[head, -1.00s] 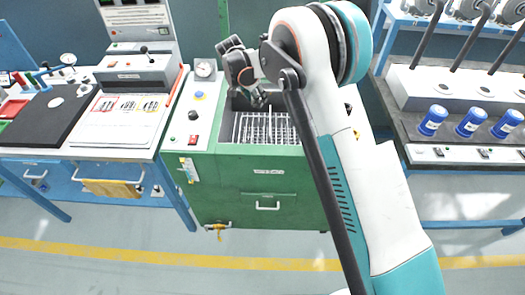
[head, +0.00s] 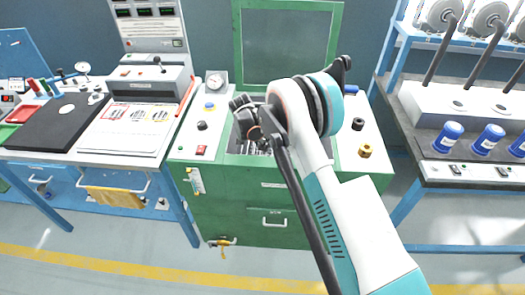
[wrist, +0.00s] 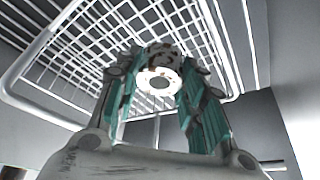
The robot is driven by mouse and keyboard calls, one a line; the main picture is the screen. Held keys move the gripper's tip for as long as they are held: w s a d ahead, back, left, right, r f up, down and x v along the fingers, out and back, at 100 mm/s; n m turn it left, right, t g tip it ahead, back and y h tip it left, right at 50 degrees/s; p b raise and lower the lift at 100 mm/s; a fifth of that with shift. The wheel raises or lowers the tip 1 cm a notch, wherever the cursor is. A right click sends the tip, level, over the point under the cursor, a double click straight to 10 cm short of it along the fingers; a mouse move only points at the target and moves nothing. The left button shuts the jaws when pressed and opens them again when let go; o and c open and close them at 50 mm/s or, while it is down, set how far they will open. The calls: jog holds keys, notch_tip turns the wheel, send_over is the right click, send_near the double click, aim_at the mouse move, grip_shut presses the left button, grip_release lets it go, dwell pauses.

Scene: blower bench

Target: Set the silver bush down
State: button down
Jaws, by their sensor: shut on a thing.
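The silver bush (wrist: 158,72) is a pale metal ring with a dark hole in the wrist view. My gripper (wrist: 160,84) is shut on it, with a teal-padded finger on each side. Beyond the bush is a white wire basket (wrist: 52,38). I cannot tell whether the bush touches the basket. In the head view my wrist is over the open tank of the green machine (head: 232,207). My arm hides most of the basket there, and the fingertips and bush do not show clearly.
A black ring (head: 357,124) and a brass ring (head: 365,151) stand on the machine's right top. A gauge (head: 215,82) and black knob (head: 202,125) are on its left. The raised green lid (head: 288,45) stands behind. Benches flank both sides.

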jog(key=shift+f+b, duration=0.6)
jog(key=shift+f, duration=1.5)
jog(key=shift+f, duration=0.2)
jog(key=c, duration=1)
grip_release()
jog(key=shift+c, duration=0.2)
jog(key=shift+r, duration=0.1)
jog(key=p+v, duration=0.3)
jog(key=v, duration=0.9)
jog(key=shift+r, duration=0.1)
